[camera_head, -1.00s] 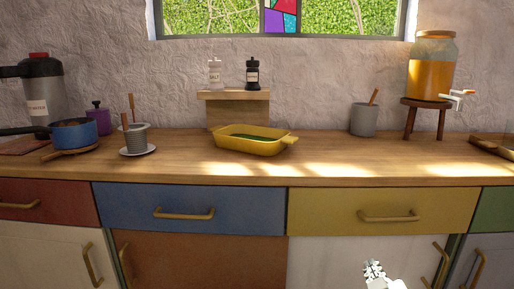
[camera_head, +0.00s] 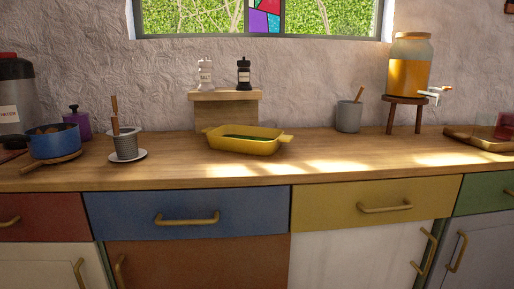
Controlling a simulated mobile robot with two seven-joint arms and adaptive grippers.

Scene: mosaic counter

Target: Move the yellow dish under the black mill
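The yellow dish (camera_head: 245,146) is a rectangular baking dish with a handle at each end and something green inside. It sits on the wooden counter in front of a small wooden shelf (camera_head: 224,95). The black mill (camera_head: 244,74) stands upright on the right part of that shelf, beside a white salt mill (camera_head: 206,75). The dish lies below and in front of the mill. Neither gripper shows in the head view now.
On the wooden counter (camera_head: 330,172), a blue pot (camera_head: 55,143) and a grey cup on a saucer (camera_head: 127,146) stand left. A grey crock (camera_head: 348,117) and a drink dispenser (camera_head: 410,65) on a stool stand right. A tray (camera_head: 470,138) is at far right. Counter front is clear.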

